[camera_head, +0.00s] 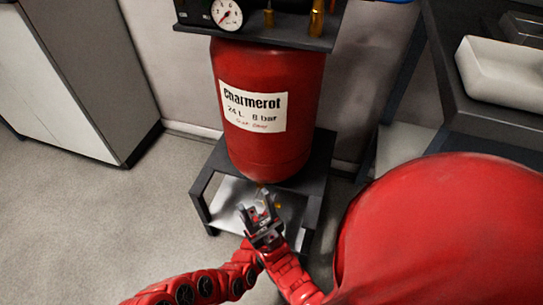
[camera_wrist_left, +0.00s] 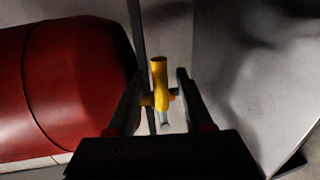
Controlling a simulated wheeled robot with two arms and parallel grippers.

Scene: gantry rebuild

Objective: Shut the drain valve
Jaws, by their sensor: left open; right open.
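The drain valve (camera_wrist_left: 158,88) is a small yellow fitting below the red tank (camera_head: 262,150). In the left wrist view its yellow body stands upright in the picture, with a small dark part on its right side and a pale lever-like piece (camera_wrist_left: 165,119) below. In the head view only a small yellow spot (camera_head: 277,206) shows beside my gripper. My left gripper (camera_head: 255,203) is under the tank's bottom. Its open fingers (camera_wrist_left: 158,75) lie on either side of the valve; I cannot tell whether they touch it.
The tank stands in a dark frame (camera_head: 203,196) with a pale plate low inside it. A shelf with a gauge (camera_head: 226,14) is above. A grey cabinet (camera_head: 95,70) stands left, a dark bench with a white box (camera_head: 500,72) right. Floor at front left is clear.

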